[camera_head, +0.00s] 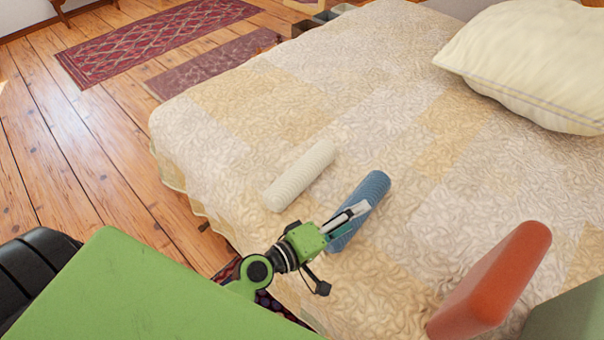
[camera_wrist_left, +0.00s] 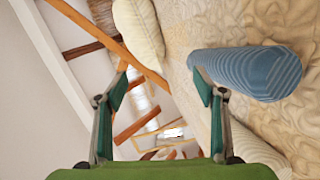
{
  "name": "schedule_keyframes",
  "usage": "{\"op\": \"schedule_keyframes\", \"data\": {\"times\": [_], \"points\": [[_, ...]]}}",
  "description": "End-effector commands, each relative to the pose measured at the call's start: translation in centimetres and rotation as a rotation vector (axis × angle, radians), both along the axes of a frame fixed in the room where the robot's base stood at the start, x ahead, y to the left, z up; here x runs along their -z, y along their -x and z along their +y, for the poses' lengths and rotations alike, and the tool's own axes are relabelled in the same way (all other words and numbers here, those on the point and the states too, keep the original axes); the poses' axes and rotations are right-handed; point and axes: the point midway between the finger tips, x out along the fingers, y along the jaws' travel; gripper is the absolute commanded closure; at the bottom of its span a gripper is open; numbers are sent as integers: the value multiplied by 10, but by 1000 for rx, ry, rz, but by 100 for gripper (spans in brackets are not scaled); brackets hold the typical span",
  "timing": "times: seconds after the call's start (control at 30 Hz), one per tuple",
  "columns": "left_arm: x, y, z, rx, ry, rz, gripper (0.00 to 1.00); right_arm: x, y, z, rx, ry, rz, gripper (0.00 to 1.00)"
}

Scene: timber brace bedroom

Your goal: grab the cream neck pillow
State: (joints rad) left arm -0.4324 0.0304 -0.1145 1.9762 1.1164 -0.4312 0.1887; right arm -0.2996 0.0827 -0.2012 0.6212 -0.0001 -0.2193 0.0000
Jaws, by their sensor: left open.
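The cream neck pillow (camera_head: 300,176) is a ribbed roll lying on the bed near its front edge in the head view. A similar blue roll (camera_head: 372,192) lies to its right. My left gripper (camera_head: 346,217) is open, at the near end of the blue roll and to the right of the cream one. In the left wrist view the open fingers (camera_wrist_left: 161,85) have nothing between them, and the blue roll (camera_wrist_left: 246,72) lies just beyond the right finger. I cannot tell whether that finger touches it. My right gripper is not in view.
The quilted bed (camera_head: 390,110) has clear room beyond the rolls. A large cream pillow (camera_head: 535,62) lies at the upper right. An orange block-like cushion (camera_head: 492,283) stands at the lower right. Rugs (camera_head: 155,40) lie on the wooden floor (camera_head: 60,130) at left.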

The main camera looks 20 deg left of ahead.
Motion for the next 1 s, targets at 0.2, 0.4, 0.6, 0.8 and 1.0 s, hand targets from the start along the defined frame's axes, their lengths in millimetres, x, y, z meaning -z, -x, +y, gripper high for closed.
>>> {"op": "schedule_keyframes", "data": {"times": [0.2, 0.4, 0.6, 0.8, 1.0], "points": [[-3, -43, 68, -386, 445, 48, 37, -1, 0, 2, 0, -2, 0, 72], [41, -50, 131, -729, 760, 158, 37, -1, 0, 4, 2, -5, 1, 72], [80, -41, 159, -930, 915, 246, 37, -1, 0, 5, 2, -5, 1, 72], [95, -51, 168, -976, 949, 267, 37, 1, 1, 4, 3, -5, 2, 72], [109, -87, 177, -974, 947, 267, 37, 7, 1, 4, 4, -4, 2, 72]]}}
